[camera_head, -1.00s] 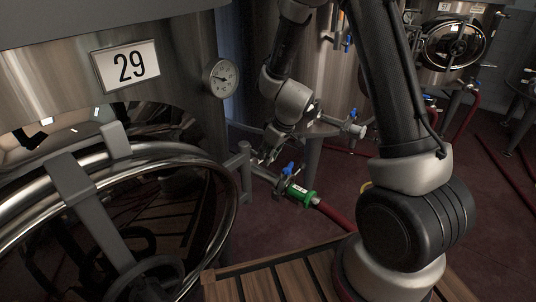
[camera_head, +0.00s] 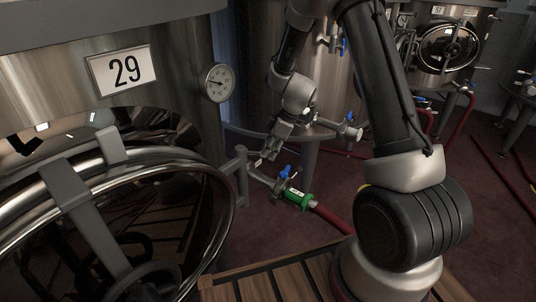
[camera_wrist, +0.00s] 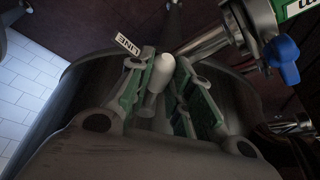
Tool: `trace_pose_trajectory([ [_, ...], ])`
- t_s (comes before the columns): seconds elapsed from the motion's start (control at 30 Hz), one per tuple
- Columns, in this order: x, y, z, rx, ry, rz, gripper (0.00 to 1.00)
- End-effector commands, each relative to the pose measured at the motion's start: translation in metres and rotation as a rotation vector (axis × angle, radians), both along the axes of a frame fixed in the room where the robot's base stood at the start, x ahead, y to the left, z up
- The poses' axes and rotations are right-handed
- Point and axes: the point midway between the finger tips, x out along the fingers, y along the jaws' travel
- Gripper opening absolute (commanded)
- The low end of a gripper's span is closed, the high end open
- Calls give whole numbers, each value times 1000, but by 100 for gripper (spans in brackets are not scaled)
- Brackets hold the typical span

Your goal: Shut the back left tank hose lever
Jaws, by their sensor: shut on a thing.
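A blue lever (camera_head: 285,171) sits on the valve of the outlet pipe beside tank 29 (camera_head: 165,75), just before a green hose coupling (camera_head: 299,197). In the wrist view the blue lever (camera_wrist: 283,52) is at the upper right, outside my fingers, with the green coupling (camera_wrist: 295,8) above it. My gripper (camera_head: 270,154) is low over the pipe, left of and behind the lever. In the wrist view my gripper (camera_wrist: 165,80) has its green-lined fingers around a pale rounded rod (camera_wrist: 158,72). I cannot tell what the rod belongs to.
A red hose (camera_head: 332,218) runs from the coupling across the dark floor. Another tank (camera_head: 245,70) with a blue-levered valve (camera_head: 351,133) stands behind. A slatted wooden platform (camera_head: 270,285) is in front. A round hatch (camera_head: 110,220) fills the left.

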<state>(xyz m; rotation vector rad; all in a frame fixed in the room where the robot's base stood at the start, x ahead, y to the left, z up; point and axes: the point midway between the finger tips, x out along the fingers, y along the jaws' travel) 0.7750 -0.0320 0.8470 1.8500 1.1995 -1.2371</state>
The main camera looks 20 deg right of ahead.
Motion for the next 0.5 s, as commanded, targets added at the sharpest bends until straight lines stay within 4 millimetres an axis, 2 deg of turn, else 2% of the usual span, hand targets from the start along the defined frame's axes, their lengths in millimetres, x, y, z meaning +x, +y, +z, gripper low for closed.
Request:
trace_pose_trajectory([
  [0.5,48,-8,0,-1,-3,491,0],
])
